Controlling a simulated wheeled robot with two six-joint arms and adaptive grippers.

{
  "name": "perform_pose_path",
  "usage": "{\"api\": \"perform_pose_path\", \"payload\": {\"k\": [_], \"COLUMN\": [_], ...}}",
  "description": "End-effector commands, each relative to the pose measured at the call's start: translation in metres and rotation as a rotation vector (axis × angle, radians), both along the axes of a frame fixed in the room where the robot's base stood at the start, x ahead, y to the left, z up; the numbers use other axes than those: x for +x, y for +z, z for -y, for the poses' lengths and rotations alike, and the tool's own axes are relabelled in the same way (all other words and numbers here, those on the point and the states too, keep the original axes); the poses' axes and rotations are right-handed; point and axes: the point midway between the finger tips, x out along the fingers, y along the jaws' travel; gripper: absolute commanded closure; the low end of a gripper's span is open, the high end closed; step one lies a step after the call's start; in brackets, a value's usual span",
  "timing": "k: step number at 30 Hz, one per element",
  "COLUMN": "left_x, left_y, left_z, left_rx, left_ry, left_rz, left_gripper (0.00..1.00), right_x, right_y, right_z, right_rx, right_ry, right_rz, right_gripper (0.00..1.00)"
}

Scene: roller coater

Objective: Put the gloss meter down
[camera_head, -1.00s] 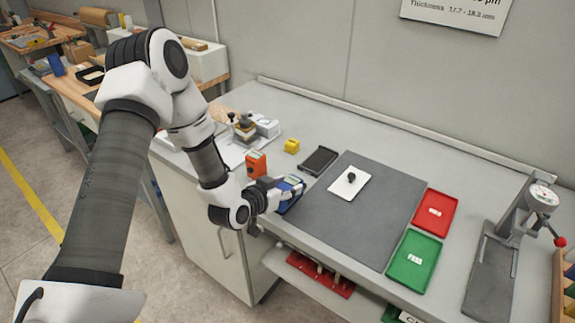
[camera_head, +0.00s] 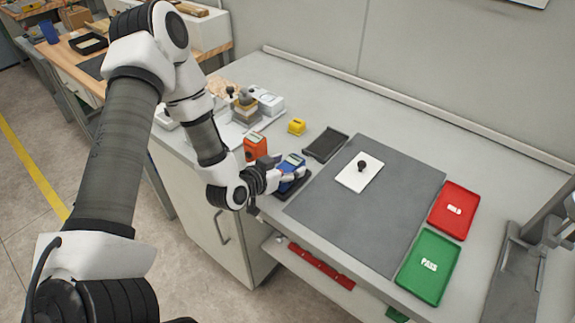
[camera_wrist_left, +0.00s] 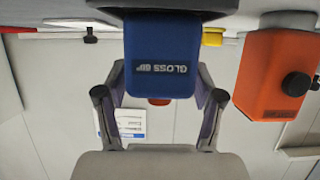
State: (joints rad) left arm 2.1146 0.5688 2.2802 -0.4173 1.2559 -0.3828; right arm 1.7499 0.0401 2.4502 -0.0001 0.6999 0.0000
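The blue gloss meter (camera_head: 291,167) is upright near the front edge of the bench, left of the large grey mat. My left gripper (camera_head: 287,178) has its fingers on both sides of it. In the left wrist view the blue body, marked GLOSS (camera_wrist_left: 161,67), sits between the two fingertips (camera_wrist_left: 160,85), which appear to press its sides. A dark tray (camera_head: 283,207) lies directly under the meter. I cannot tell whether the meter's base touches it. My right gripper is not in view.
An orange device (camera_head: 255,146) stands close left of the meter, also in the left wrist view (camera_wrist_left: 268,75). A black tray (camera_head: 326,145) and yellow block (camera_head: 297,127) lie behind. The grey mat (camera_head: 365,220) holds a white plate (camera_head: 359,172). Red (camera_head: 454,211) and green (camera_head: 428,266) trays are right.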

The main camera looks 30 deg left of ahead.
Motion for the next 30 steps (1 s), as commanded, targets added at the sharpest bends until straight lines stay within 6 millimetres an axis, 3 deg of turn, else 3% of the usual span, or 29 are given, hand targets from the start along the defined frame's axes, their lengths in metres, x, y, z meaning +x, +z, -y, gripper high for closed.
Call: {"api": "perform_pose_path", "payload": {"k": [11,21,24,30], "left_x": [-0.004,-0.068,-0.085,-0.106], "left_y": [0.004,0.033,0.049,0.051], "left_z": [-0.001,-0.006,-0.007,-0.009], "left_rx": [-0.002,-0.011,-0.002,0.000], "left_ry": [0.002,0.005,0.001,0.000], "left_rz": [0.000,0.002,-0.006,-0.004], "left_gripper": [0.28,0.28,0.28,0.28], "right_x": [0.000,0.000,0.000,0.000], "right_y": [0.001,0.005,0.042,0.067], "right_z": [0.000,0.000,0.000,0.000], "right_rx": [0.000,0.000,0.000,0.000], "right_ry": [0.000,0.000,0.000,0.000], "right_rz": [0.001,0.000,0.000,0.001], "right_gripper": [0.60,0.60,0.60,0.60]}}
